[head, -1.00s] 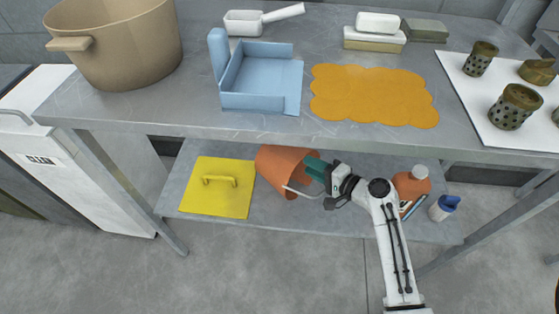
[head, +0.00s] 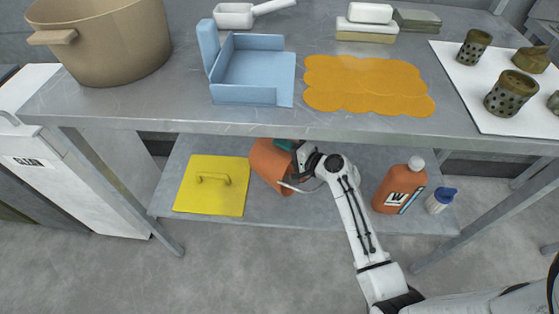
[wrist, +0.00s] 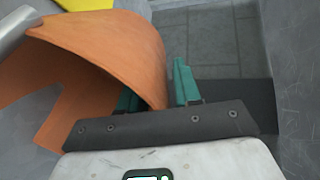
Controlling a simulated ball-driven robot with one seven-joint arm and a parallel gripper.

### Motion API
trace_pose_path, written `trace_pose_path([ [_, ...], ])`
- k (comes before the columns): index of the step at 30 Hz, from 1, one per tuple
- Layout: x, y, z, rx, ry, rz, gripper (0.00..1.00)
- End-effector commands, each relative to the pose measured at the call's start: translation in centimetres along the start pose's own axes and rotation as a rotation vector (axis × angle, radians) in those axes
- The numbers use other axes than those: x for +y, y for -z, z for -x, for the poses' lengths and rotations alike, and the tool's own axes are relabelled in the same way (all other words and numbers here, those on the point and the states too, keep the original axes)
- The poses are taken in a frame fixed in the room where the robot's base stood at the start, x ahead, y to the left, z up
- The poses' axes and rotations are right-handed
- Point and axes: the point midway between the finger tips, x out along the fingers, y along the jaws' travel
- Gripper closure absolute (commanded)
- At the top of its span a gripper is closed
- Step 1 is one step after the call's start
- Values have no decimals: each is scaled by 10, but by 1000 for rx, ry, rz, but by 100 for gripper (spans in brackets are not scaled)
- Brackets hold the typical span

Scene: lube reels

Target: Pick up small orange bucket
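The orange bucket (head: 270,167) sits tilted on the lower shelf (head: 300,210), just right of a yellow lid (head: 212,187). Its thin handle hangs toward the front right. My gripper (head: 286,145) is at the bucket's back right rim, partly hidden by the upper table edge and my arm. In the wrist view, the bucket (wrist: 110,45) fills the left side. The two teal fingers of my gripper (wrist: 156,92) stand apart, with the bucket's wall between them. The left finger is on the bucket's inner side, the right one outside. I see no firm grip.
A larger orange bottle (head: 402,187) and a small white bottle with a blue cap (head: 440,201) stand at the shelf's right. The upper table (head: 190,110) overhangs the shelf. It carries a beige pot (head: 100,45) and a blue tray (head: 250,95).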

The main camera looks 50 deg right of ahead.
Motion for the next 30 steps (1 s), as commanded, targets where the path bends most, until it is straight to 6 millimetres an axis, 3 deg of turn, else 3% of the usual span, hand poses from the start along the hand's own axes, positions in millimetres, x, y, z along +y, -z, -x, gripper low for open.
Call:
trace_pose_path([
  [2,0,0,0,0,0,0,67],
  [12,0,0,0,0,0,0,100],
  [30,0,0,1,0,-1,-1,100],
])
